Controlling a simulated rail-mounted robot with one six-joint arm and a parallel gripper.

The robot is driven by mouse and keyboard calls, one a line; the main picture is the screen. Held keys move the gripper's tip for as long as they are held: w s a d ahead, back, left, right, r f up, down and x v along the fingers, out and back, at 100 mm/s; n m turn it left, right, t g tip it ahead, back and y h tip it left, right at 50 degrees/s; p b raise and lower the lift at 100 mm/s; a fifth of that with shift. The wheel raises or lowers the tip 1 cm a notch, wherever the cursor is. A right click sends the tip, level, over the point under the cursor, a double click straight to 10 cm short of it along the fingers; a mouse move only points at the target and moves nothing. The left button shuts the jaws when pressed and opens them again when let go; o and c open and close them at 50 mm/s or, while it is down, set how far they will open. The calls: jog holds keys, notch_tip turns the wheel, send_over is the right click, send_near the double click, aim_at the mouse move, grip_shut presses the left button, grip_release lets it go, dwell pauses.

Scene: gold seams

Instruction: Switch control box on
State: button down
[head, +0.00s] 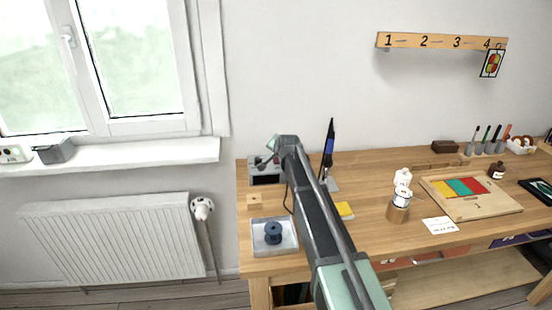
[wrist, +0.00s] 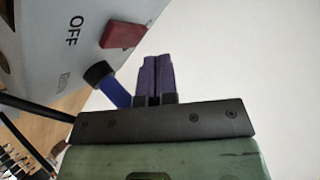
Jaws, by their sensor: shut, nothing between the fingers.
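The control box (head: 265,179) is a grey box at the back left corner of the workbench, partly hidden by my arm in the head view. In the wrist view its grey face (wrist: 60,45) fills the upper left, with the word OFF and a red switch (wrist: 122,33). My gripper (wrist: 156,58) has its purple fingers together and empty, just right of the red switch in the picture. I cannot tell whether they touch it. In the head view my gripper (head: 264,160) is small, over the box. A black cap with a blue stem (wrist: 114,90) shows left of the fingers.
A blue and black soldering iron (head: 328,145) stands upright right of the box. A clear tray (head: 290,244) with a dark spool is in front.

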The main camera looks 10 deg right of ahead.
aim_at(278, 160)
jog(key=shift+f, duration=0.1)
jog(key=shift+f+b, duration=0.3)
jog(key=shift+b, duration=0.1)
jog(key=shift+w+f+b, duration=0.1)
jog(key=shift+f+b, duration=0.25)
jog(key=shift+b, duration=0.05)
dwell(0.3)
jog(key=shift+r, duration=0.1)
jog(key=shift+r+p, duration=0.7)
jog(key=shift+p, duration=0.1)
jog(key=r+p, duration=0.2)
jog(key=s+r+p, duration=0.1)
jog(key=r+p, duration=0.2)
jog(key=shift+f, duration=0.1)
